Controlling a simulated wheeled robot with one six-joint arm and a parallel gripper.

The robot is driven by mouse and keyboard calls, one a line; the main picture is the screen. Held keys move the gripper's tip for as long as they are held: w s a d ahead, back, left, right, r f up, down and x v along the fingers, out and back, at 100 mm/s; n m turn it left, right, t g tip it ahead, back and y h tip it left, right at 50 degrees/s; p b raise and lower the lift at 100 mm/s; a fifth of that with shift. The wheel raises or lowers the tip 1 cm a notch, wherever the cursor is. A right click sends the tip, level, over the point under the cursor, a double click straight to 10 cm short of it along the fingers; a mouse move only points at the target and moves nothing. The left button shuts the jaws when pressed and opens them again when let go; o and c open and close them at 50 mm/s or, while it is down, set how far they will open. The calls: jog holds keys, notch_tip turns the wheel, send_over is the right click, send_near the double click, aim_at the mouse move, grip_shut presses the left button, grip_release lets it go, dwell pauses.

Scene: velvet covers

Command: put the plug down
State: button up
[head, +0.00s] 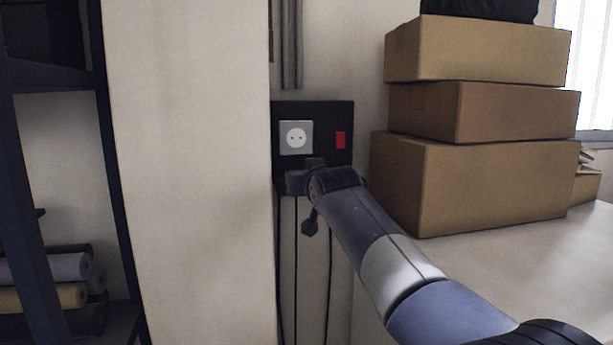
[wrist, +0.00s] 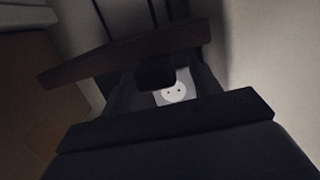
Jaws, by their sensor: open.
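My gripper (head: 310,180) is in front of the lower part of a black wall panel, just below the white round-faced socket (head: 296,138). In the wrist view my gripper (wrist: 162,84) has its two fingers apart. A dark, blocky thing, which looks like the plug (wrist: 155,74), shows between the fingers. I cannot tell whether it touches them or what it rests on. The socket also shows in the wrist view (wrist: 175,93), partly covered by the dark thing; its visible face is empty with two holes. In the head view my gripper hides most of the plug's area.
The black panel (head: 315,112) carries a red switch (head: 341,140). Dark cables (head: 329,270) hang below it. A reddish-brown bar (wrist: 120,53) crosses the wrist view. Stacked cardboard boxes (head: 480,185) stand on a pale table (head: 530,250) to the right. A pale pillar (head: 190,170) is left.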

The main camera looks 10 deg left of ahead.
grip_shut()
dwell(0.8)
